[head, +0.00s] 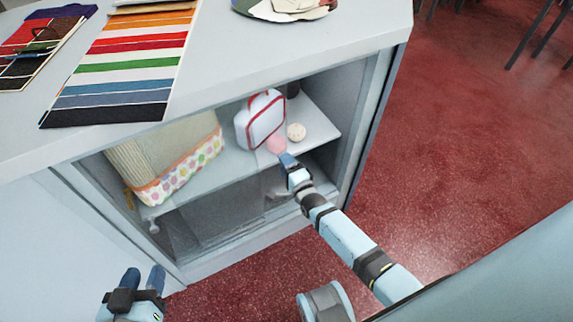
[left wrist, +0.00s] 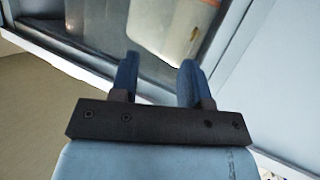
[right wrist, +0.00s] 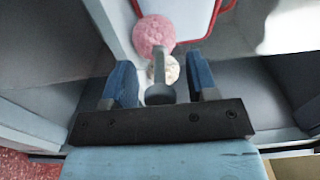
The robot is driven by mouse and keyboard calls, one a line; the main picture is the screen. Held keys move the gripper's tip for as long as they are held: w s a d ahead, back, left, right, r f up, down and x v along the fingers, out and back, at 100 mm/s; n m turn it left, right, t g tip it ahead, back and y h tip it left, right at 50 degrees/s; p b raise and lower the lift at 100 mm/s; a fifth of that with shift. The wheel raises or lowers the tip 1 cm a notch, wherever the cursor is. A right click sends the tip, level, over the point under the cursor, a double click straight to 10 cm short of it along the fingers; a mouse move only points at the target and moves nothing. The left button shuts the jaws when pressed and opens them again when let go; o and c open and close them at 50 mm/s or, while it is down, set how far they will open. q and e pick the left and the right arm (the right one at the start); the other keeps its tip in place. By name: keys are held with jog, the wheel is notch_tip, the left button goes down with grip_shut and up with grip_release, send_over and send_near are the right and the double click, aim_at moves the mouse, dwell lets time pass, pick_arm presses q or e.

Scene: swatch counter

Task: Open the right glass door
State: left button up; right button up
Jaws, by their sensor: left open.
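The right glass door (head: 328,112) is on the right half of the cabinet front in the head view; its clear pane is hard to make out and looks closed. My right gripper (head: 284,157) is at the cabinet front near the middle. In the right wrist view, my right gripper (right wrist: 162,82) is open, with a small grey knob-like part (right wrist: 160,95) between its fingers and gaps on both sides. I cannot tell whether it touches. My left gripper (head: 145,278) is open and empty, low in front of the cabinet's left side; it also shows in the left wrist view (left wrist: 160,72).
Behind the glass, the shelf (head: 318,128) holds a white bag with red trim (head: 260,118), a pink ball (head: 276,144), a pale ball (head: 296,132) and a dotted basket (head: 185,172). Colour swatches (head: 125,65) lie on the counter (head: 240,60). Red floor (head: 470,130) is open on the right.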

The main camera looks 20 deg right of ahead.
pick_arm(q)
jog(key=shift+a, duration=0.1)
pick_arm(e)
jog(key=shift+s, duration=0.1)
jog(key=shift+s, duration=0.35)
pick_arm(q)
jog(key=f+p, duration=0.1)
jog(key=s+a+f+g+p, duration=0.1)
jog(key=shift+s+a+f+y+p, duration=0.1)
jog(key=shift+a+y+p, duration=0.05)
jog(key=shift+y+p, duration=0.2)
pick_arm(e)
jog(key=s+d, duration=0.1)
jog(key=s, duration=1.2)
